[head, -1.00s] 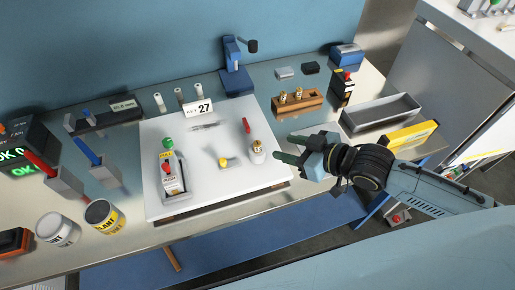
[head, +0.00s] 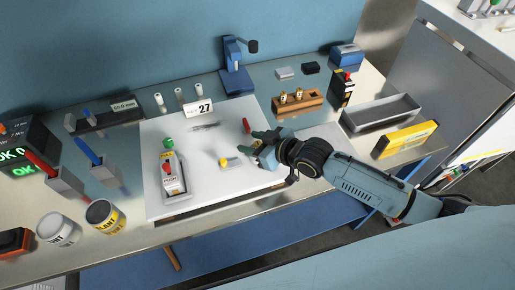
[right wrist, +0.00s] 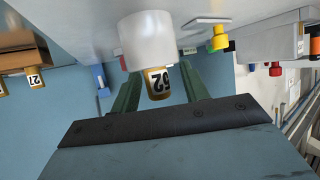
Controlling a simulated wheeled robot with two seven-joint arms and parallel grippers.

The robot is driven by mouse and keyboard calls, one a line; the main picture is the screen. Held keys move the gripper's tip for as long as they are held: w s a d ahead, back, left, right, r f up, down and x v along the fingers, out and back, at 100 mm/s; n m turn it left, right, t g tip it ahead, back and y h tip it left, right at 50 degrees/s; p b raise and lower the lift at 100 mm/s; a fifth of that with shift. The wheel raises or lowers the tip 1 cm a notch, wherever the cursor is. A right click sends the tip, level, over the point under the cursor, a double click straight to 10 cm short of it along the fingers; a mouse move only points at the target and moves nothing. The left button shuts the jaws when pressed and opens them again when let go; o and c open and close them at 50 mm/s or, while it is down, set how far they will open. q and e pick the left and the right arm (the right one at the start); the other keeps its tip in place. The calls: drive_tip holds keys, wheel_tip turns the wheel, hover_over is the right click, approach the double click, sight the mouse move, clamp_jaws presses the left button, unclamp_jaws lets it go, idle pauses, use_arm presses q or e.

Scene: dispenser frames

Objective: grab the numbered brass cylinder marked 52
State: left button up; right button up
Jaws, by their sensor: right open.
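The brass cylinder (right wrist: 157,82) stands in a white round holder (right wrist: 148,40) in the right wrist view. Its label shows upside down and looks like 52. My right gripper (head: 253,142) is over the right part of the white board in the head view and covers the cylinder there. In the right wrist view my right gripper (right wrist: 160,72) is open, with its green fingers on either side of the cylinder. I see a gap at each side, and I cannot tell how deep the fingers reach. My left gripper is not in view.
A yellow-topped piece (head: 224,162) and a red piece (head: 246,125) are near my gripper. A grey tray (head: 381,113) and a yellow box (head: 407,139) lie at the right.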

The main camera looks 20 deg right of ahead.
drive_tip(key=shift+c, duration=0.4)
clamp_jaws()
